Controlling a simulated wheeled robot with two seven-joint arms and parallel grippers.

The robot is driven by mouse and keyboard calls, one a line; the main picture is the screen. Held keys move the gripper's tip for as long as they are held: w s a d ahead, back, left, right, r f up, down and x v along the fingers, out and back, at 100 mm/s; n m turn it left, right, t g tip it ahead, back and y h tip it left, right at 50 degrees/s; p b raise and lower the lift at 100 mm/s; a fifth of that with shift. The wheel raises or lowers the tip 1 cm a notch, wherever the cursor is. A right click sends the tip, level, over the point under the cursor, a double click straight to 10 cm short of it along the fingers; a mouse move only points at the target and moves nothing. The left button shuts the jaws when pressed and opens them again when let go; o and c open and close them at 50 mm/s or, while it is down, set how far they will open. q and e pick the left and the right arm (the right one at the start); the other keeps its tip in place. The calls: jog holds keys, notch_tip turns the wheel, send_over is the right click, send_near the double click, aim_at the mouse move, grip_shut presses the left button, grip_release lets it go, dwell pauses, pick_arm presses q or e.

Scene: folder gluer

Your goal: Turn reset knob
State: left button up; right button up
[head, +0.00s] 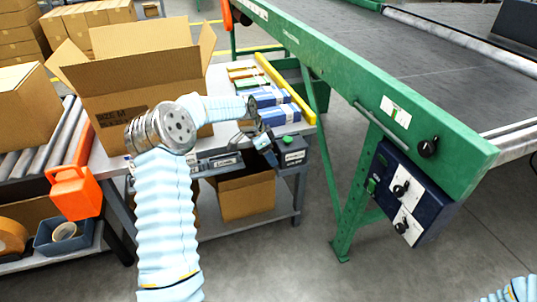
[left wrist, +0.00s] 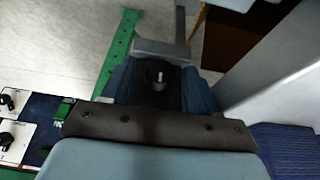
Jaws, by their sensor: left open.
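My left gripper (head: 264,147) is open beside a dark box with a green button (head: 288,140) at the right end of the cardboard box table. It also shows in the left wrist view (left wrist: 160,92), fingers apart. Between those fingers is a dark round knob-like part (left wrist: 160,76) with a white mark. I cannot tell whether the fingers touch it, and I cannot make it out in the head view. Other black knobs sit on the blue panel (head: 419,203) and on the green frame (head: 427,148). My right gripper is out of view.
A green-framed conveyor (head: 355,75) runs along the right, its leg (head: 350,205) near my left gripper. An open carton (head: 125,85) and blue packs (head: 278,115) stand on the table. Another carton (head: 246,196) sits below. Floor between table and leg is clear.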

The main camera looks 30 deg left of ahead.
pick_arm(q)
jog(key=v, duration=1.3)
jog(key=shift+r+b, duration=0.25)
jog(key=shift+b, duration=0.05)
jog(key=shift+s+a, duration=0.1)
jog(key=shift+s, duration=0.05)
